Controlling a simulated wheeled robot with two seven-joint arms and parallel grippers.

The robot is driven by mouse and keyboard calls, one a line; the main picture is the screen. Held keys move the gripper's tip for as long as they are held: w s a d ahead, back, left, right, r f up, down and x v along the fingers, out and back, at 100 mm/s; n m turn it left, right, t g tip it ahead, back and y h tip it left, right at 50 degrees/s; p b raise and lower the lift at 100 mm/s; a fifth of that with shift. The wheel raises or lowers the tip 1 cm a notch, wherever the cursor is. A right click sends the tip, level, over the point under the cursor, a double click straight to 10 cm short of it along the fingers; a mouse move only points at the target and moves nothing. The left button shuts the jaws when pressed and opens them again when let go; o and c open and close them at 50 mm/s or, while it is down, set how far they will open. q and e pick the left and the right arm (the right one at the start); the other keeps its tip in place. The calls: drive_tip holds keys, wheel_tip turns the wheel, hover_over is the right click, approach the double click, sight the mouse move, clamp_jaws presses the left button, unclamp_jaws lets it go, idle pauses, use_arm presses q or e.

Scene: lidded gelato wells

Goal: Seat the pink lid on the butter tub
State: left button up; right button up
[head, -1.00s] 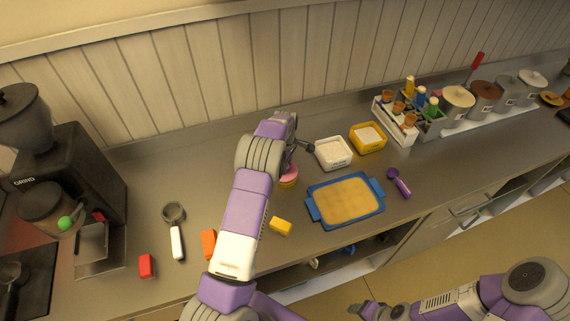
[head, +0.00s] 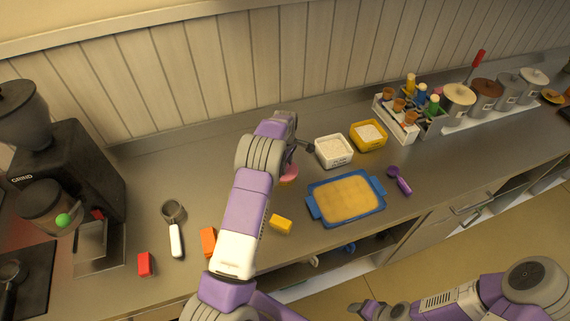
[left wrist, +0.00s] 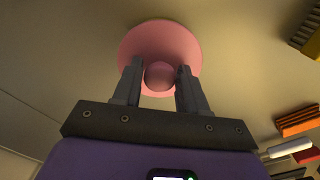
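The pink lid (left wrist: 160,45) is a round disc with a ball knob (left wrist: 160,76), seen from the knob side in the left wrist view. My left gripper (left wrist: 160,68) has one finger on each side of the knob and appears closed on it. In the head view the pink lid (head: 290,173) shows partly beside my left forearm, which hides the fingers. A small yellow-orange patch (head: 285,182) shows just under the lid; it may be the butter tub, mostly hidden. I cannot tell whether lid and patch touch. My right gripper (head: 366,310) is at the bottom edge, away from the counter.
A blue tray (head: 313,207) with tan filling, a white tub (head: 347,163) and a yellow tub (head: 381,147) stand to the right. A yellow block (head: 281,225), an orange block (head: 208,242) and a red block (head: 145,264) lie in front. A grinder (head: 85,170) stands left.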

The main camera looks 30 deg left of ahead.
use_arm(q)
drive_tip(key=shift+o, duration=0.3)
drive_tip(key=o, duration=0.5)
drive_tip(key=shift+r+p, duration=2.35)
drive_tip(key=shift+r, duration=1.65)
